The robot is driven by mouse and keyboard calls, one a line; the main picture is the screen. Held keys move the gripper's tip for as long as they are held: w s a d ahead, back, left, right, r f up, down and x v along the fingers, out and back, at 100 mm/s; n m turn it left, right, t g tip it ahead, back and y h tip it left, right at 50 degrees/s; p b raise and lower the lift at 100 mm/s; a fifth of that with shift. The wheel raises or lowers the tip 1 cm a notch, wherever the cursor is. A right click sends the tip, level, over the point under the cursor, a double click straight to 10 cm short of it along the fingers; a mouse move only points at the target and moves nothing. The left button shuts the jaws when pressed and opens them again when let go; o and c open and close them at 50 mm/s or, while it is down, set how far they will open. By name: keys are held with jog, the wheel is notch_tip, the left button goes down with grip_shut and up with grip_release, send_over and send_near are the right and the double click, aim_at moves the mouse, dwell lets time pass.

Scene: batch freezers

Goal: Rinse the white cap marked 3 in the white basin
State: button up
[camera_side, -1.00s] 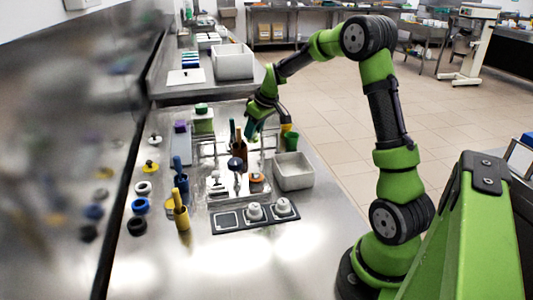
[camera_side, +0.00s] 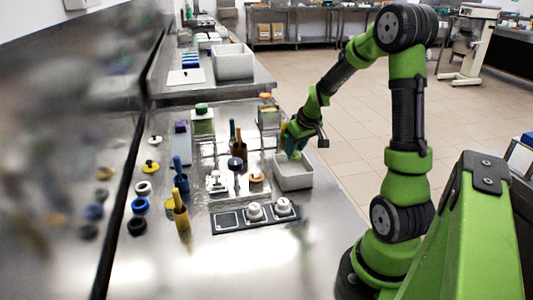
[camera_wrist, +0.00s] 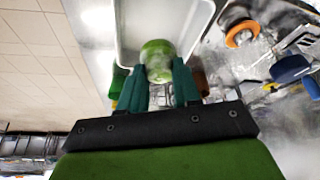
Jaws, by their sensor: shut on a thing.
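The white basin (camera_side: 295,183) stands at the right of the bench; its white wall also shows in the wrist view (camera_wrist: 204,18). My gripper (camera_side: 293,151) is tilted down over the basin's back part. In the wrist view its teal fingers (camera_wrist: 158,74) are shut on a round pale-green thing (camera_wrist: 157,50), which shows in front of the basin's inside. I cannot tell whether it touches the basin. Two white caps, a left one (camera_side: 254,211) and a right one (camera_side: 283,206), sit on a dark tray (camera_side: 240,229). Their marks are too small to read.
A blue (camera_side: 181,186) and a yellow holder (camera_side: 182,217) stand at left, near several coloured rings. A rack with a dark-blue round top (camera_side: 235,163) and an orange ring (camera_side: 256,179) are left of the basin. The front bench is clear.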

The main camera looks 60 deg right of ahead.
aim_at(296, 160)
jog(key=shift+f, duration=3.45)
jog(key=shift+r, duration=0.1)
jog(key=shift+r, duration=4)
jog(key=shift+r, duration=1.95)
